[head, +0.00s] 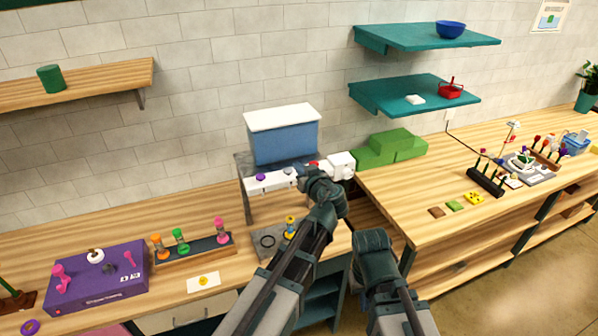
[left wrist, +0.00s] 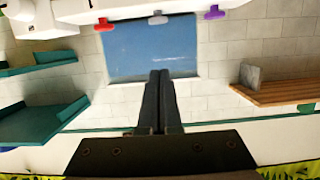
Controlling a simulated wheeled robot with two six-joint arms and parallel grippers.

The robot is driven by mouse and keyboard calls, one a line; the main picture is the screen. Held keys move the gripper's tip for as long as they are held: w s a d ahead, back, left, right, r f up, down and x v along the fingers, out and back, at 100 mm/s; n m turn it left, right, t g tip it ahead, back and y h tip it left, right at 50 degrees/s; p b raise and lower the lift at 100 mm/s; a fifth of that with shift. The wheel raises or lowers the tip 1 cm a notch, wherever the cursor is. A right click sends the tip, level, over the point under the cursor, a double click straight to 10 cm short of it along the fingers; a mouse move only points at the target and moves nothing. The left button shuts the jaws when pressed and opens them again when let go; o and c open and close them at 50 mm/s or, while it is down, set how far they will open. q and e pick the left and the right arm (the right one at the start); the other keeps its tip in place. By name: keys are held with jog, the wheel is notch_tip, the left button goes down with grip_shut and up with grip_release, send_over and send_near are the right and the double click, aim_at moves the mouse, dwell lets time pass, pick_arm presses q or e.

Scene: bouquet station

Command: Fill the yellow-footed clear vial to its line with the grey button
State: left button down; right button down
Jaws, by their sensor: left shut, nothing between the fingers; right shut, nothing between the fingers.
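The dispenser has a blue tank (head: 285,143) with a white lid above a white bar with purple, grey and red buttons. The grey button (head: 288,171) is the middle one; it also shows in the left wrist view (left wrist: 158,18). The yellow-footed vial (head: 290,224) stands low at the dispenser's base, partly hidden by my left arm; its fill level cannot be made out. My left gripper (head: 309,173) is shut and empty, close to the bar near the grey and red buttons; its closed fingers show in the left wrist view (left wrist: 160,85). My right gripper (head: 371,240) is shut and empty, lower right.
A dark ring (head: 267,240) lies on the dispenser's base. A rack (head: 195,250) with orange, green and pink vials and a purple box (head: 97,280) stand left. Green blocks (head: 390,148) stand right of the dispenser. Teal shelves (head: 425,37) hang above.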

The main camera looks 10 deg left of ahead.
pick_arm(q)
jog(key=b, duration=0.2)
send_over(288, 172)
jog(key=d, duration=0.1)
jog(key=shift+s+d+f, duration=0.1)
jog(key=shift+s+f, duration=0.1)
jog(key=shift+f, duration=0.35)
jog(key=shift+s+d+f, duration=0.1)
jog(key=shift+s+f, duration=0.05)
jog(key=shift+f, duration=0.35)
notch_tip(288, 172, down, 2)
jog(key=shift+s+f+b, duration=0.1)
jog(key=shift+f+b, duration=0.05)
jog(key=shift+b, duration=0.8)
jog(key=shift+f+b, duration=0.75)
jog(key=shift+b, duration=0.05)
